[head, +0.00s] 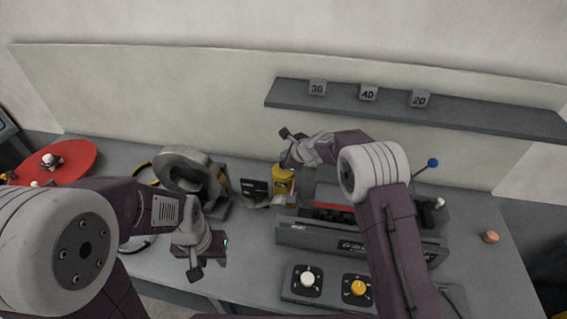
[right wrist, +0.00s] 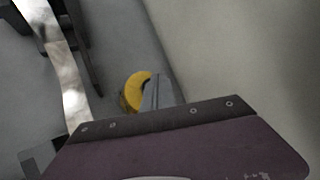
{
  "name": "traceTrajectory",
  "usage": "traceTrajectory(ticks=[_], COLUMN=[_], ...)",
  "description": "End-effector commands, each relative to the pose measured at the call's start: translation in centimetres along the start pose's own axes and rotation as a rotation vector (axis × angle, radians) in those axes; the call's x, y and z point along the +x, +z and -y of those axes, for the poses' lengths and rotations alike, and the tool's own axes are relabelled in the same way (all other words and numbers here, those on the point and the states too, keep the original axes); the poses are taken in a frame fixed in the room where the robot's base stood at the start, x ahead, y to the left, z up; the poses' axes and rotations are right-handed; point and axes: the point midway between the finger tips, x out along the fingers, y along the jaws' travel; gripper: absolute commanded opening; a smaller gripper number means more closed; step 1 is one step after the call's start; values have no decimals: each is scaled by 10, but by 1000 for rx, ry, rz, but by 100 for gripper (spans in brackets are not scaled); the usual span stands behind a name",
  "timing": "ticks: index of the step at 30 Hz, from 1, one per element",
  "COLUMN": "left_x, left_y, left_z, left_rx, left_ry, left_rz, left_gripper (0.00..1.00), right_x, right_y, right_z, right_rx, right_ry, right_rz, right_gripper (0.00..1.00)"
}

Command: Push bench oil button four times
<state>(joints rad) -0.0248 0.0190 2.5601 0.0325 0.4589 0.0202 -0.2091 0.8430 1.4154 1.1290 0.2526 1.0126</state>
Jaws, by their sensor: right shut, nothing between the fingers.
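A yellow oil container (head: 283,183) with a dark label stands at the back middle of the bench. My right gripper (head: 288,164) is just above it in the head view and hides part of its top. In the right wrist view the shut, empty fingers (right wrist: 157,92) overlap a round yellow top (right wrist: 134,91); I cannot tell whether they touch it. A separate button on the container cannot be made out. My left gripper (head: 203,243) hangs over the front left of the bench, away from the container; its fingers are not clear.
A grey coil machine (head: 192,172) stands left of the container, and a long dark machine (head: 340,240) stands right of it. A panel with a white knob (head: 307,279) and a yellow knob (head: 357,288) is in front. A shelf (head: 450,118) with numbered blocks hangs behind.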

Motion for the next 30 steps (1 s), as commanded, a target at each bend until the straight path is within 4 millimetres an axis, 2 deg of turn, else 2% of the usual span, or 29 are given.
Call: traceTrajectory(ticks=[3,13,30], left_x=[-16,-46,-45], left_y=[-2,-5,-5], left_z=[0,-1,-1], left_rx=[0,0,0], left_ry=[0,0,0], left_rz=[0,0,0], left_gripper=[36,36,36], right_x=[-11,-34,-33], right_y=[8,25,24], right_z=[8,25,24], right_rx=[0,0,0], right_ry=[-1,-1,0], right_rz=[1,1,0], right_gripper=[0,0,0])
